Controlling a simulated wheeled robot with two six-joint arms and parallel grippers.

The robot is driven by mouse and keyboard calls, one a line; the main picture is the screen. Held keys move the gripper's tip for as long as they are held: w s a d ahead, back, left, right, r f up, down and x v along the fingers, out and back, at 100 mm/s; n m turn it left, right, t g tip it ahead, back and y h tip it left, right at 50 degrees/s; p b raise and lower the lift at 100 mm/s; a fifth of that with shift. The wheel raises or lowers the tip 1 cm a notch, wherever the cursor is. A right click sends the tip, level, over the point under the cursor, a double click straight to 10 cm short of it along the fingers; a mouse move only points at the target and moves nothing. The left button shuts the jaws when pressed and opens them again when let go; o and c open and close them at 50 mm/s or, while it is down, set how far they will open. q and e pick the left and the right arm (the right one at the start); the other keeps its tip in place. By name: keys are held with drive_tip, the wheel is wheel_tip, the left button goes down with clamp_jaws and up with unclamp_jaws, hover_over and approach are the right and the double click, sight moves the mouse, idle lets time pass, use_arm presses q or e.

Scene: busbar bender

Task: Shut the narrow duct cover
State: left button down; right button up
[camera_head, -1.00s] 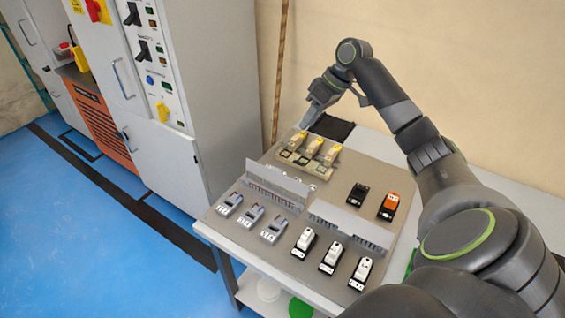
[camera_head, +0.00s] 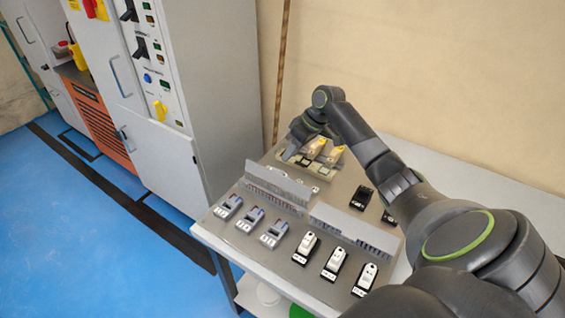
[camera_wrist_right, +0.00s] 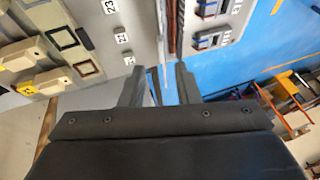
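Two slotted grey wiring ducts sit on the panel in the head view, each with a grey cover standing raised. The left duct cover (camera_head: 280,181) is behind the row of grey breakers, and the right duct cover (camera_head: 349,219) is behind the white switches. I cannot tell for certain which is the narrow one. My right gripper (camera_head: 289,155) is low over the back of the panel, just behind the left duct. In the right wrist view my right gripper (camera_wrist_right: 160,78) has its fingers apart, with a thin duct edge seen beyond the gap. I see no contact. My left gripper is out of view.
The panel (camera_head: 228,243) lies on a table. Yellow-topped blocks (camera_head: 335,155) stand beside my right gripper. Grey breakers (camera_head: 251,219) and white switches (camera_head: 334,262) line the front. A tall grey cabinet (camera_head: 225,90) stands close on the left.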

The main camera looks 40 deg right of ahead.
sight(277, 177)
drive_tip(key=x, duration=0.6)
drive_tip(key=shift+p, duration=0.3)
drive_tip(key=shift+a, duration=0.1)
drive_tip(key=shift+c, duration=0.3)
clamp_jaws()
